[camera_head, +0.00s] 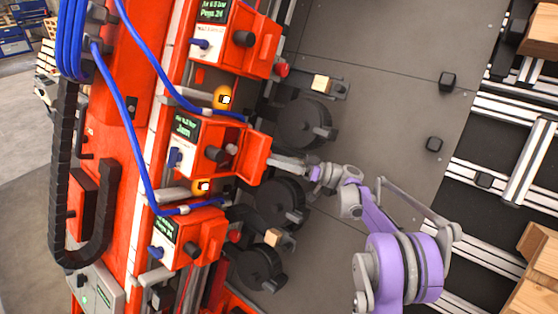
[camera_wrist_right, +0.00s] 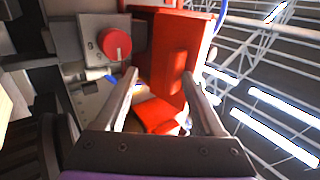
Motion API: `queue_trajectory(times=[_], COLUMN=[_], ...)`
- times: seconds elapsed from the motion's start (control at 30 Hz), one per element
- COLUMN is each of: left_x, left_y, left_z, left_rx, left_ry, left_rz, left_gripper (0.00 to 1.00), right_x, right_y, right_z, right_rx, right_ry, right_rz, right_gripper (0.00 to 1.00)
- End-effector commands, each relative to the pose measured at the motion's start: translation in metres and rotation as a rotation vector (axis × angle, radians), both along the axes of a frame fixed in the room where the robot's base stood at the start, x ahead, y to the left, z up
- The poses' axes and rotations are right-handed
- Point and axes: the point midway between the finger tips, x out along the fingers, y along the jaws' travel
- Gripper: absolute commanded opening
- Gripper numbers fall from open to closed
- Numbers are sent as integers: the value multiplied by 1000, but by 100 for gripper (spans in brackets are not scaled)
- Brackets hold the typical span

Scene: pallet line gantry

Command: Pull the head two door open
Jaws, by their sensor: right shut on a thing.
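The head two door (camera_head: 257,158) is the red panel on the right side of the middle red print head (camera_head: 195,145), whose screen reads "Jam". It stands out from the head, with a paler gap between them. My right gripper (camera_head: 276,161) reaches it from the right and is shut on it. In the right wrist view, the two fingers of my right gripper (camera_wrist_right: 160,78) lie either side of the red door (camera_wrist_right: 172,60). The exact contact at the fingertips is hard to make out. My left gripper is not in view.
Similar red heads stand above (camera_head: 235,40) and below (camera_head: 190,238) the middle one. Dark round reels (camera_head: 300,122) sit beside the heads, close to my right gripper. A red knob (camera_wrist_right: 114,43) is near the left finger in the wrist view. Blue hoses (camera_head: 125,95) hang at left.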

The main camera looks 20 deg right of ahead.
Motion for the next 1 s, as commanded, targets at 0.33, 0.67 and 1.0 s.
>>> queue_trajectory(times=[0.33,0.67,1.0], left_x=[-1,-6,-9], left_y=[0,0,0], left_z=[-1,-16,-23], left_rx=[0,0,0], left_ry=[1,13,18], left_rz=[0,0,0], left_gripper=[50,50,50], right_x=[1,-22,-38], right_y=[0,-59,-100], right_z=[-3,-22,-31], right_rx=[-3,0,5], right_ry=[6,1,-3], right_rz=[0,-3,0], right_gripper=[48,48,48])
